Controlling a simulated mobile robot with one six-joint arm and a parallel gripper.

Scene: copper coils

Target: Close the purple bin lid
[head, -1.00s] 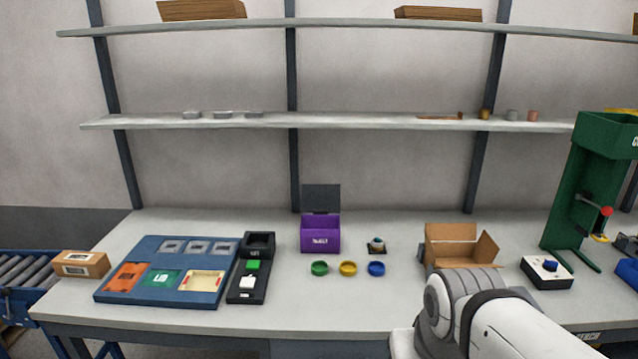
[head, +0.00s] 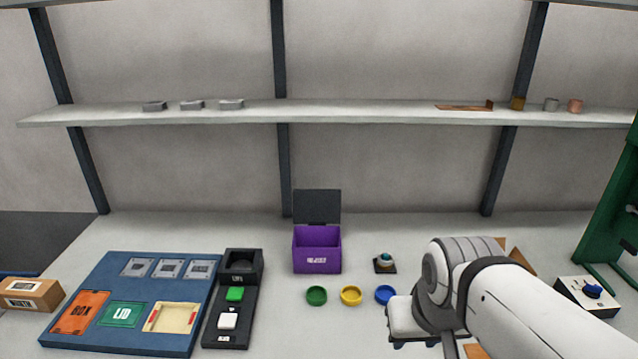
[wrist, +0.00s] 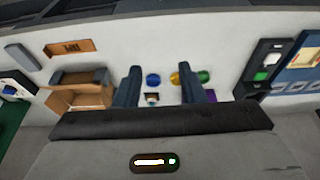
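The purple bin (head: 317,252) stands on the worktable with a white label on its front. Its dark grey lid (head: 317,207) stands upright at the back edge, so the bin is open. In the wrist view a small patch of the purple bin (wrist: 211,96) shows beside the right finger; the rest is hidden. My gripper (wrist: 160,88) has its two dark fingers spread apart with nothing held between them. In the head view my arm is to the right of the bin, and the fingertips cannot be made out.
A black button panel (head: 233,300) and blue tray (head: 120,335) are left. A cardboard box (wrist: 80,92) is partly hidden by my arm.

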